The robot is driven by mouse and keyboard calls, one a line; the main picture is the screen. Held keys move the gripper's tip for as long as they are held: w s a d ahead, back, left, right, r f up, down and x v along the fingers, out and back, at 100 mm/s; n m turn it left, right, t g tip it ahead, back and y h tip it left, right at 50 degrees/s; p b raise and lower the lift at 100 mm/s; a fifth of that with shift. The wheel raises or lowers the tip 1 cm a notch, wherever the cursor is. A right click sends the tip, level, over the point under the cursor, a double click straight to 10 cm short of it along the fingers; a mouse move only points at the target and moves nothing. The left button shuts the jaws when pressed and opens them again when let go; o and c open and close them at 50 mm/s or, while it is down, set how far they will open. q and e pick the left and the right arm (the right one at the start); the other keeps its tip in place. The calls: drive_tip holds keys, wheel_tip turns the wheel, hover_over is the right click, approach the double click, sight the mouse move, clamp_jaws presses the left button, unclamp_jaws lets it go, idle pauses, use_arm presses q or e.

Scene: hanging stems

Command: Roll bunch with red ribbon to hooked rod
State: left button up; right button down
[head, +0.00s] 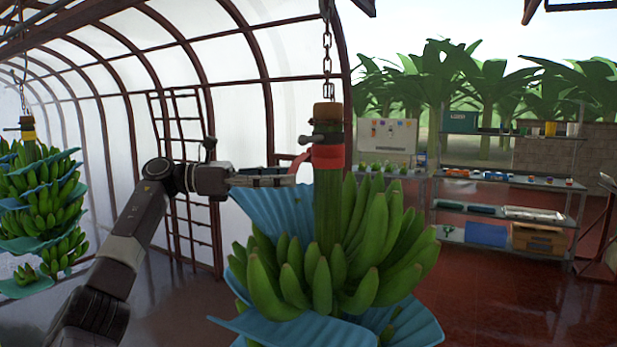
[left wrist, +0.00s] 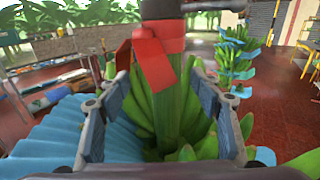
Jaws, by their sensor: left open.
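A large banana bunch (head: 345,265) hangs from a chain (head: 326,60) in the middle of the head view, with blue sheets between its hands of fruit. A red ribbon (head: 328,157) is tied around the top of its green stem (head: 328,215). The stem and red ribbon (left wrist: 155,65) also show in the left wrist view. My left gripper (head: 292,176) is open just left of the stem, below the ribbon; its fingers (left wrist: 165,110) appear either side of the stem in the wrist view. Whether they touch it I cannot tell. No hooked rod is clearly recognisable. My right gripper is not in view.
Another bunch (head: 40,205) with a yellow ribbon hangs at the far left. A metal shelf (head: 505,180) with bins stands at the back right, near a table with a white board (head: 388,137). Open reddish floor (head: 500,300) lies right of the bunch.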

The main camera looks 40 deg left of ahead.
sight(269, 211)
use_arm(q)
drive_tip(key=shift+v, duration=1.6)
